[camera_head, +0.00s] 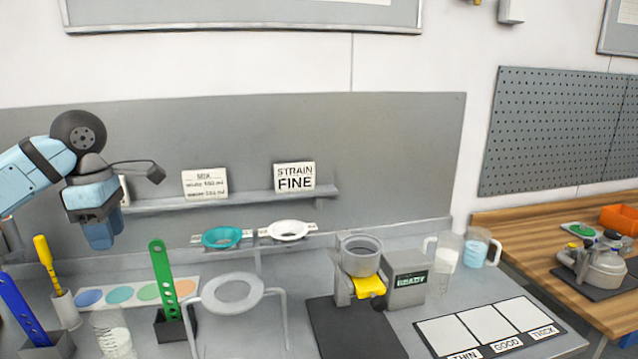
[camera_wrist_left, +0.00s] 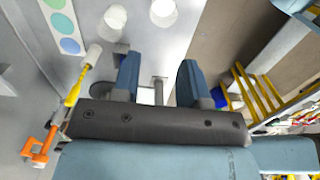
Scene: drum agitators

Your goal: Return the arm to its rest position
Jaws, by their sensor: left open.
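My left gripper (camera_head: 103,232) is raised in the upper left of the head view, above the back left of the bench and clear of the things below it. In the left wrist view its two blue fingers (camera_wrist_left: 157,80) stand apart with nothing between them. My blue left arm comes in from the left edge of the head view. My right gripper is in neither view.
Below the gripper stand a yellow-handled tool (camera_head: 44,252), a blue paddle (camera_head: 22,310), a green paddle (camera_head: 163,278) and a clear beaker (camera_head: 115,335). A ring stand (camera_head: 233,292) and a mixer (camera_head: 405,288) stand further right. A shelf (camera_head: 250,196) runs along the back panel.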

